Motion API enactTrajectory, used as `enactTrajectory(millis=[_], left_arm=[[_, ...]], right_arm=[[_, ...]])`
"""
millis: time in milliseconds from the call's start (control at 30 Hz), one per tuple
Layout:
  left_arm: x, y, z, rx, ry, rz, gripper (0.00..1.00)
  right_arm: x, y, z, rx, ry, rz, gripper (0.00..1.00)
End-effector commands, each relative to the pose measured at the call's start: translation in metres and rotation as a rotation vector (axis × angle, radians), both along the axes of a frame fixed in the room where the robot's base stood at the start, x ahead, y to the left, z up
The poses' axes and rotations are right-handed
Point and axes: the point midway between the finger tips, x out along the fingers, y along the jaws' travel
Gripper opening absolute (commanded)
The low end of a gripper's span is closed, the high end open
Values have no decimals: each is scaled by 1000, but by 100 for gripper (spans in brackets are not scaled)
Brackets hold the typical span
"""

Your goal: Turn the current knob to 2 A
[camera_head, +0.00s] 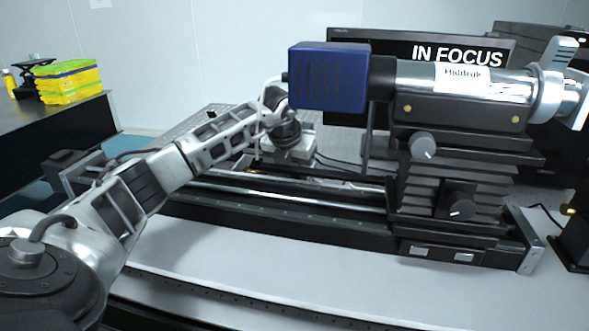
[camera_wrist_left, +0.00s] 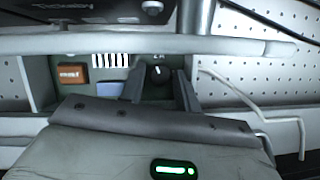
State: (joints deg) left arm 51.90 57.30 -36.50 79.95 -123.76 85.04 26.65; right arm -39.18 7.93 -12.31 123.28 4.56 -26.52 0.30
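In the left wrist view a dark round knob (camera_wrist_left: 157,76) with a white mark on its upper side sits on a panel, below a small "2 A" label (camera_wrist_left: 158,56). My left gripper (camera_wrist_left: 160,92) has one dark finger on each side of the knob, with visible gaps. The fingers look open; contact with the knob cannot be made out. In the head view my left arm reaches to the rear of the bench, and the gripper (camera_head: 284,128) is small and partly hidden beside the blue box. The knob cannot be made out there. My right gripper is in neither view.
The blue box (camera_head: 328,78) and silver tube (camera_head: 462,80) stand on a black stage right of my left arm. A long rail (camera_head: 280,203) runs below. A monitor (camera_head: 480,48) reads "IN FOCUS". An orange switch (camera_wrist_left: 73,75) and white barcode (camera_wrist_left: 111,60) are left of the knob.

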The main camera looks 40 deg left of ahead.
Motion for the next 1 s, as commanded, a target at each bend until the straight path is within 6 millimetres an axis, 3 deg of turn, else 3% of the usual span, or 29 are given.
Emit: enactTrajectory(millis=[167, 267, 300, 467, 800, 1000], left_arm=[[0, 0, 0, 0, 0, 0, 32], [0, 0, 0, 0, 0, 0, 4], [0, 0, 0, 0, 0, 0, 0], [0, 0, 1, -1, 1, -20, 0], [0, 2, 2, -1, -1, -255, 0], [0, 2, 1, -1, -2, -261, 0]], right_arm=[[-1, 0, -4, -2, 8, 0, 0], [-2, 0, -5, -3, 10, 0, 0], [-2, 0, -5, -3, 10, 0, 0], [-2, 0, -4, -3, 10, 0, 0], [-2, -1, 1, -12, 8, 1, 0], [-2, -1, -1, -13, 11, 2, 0]])
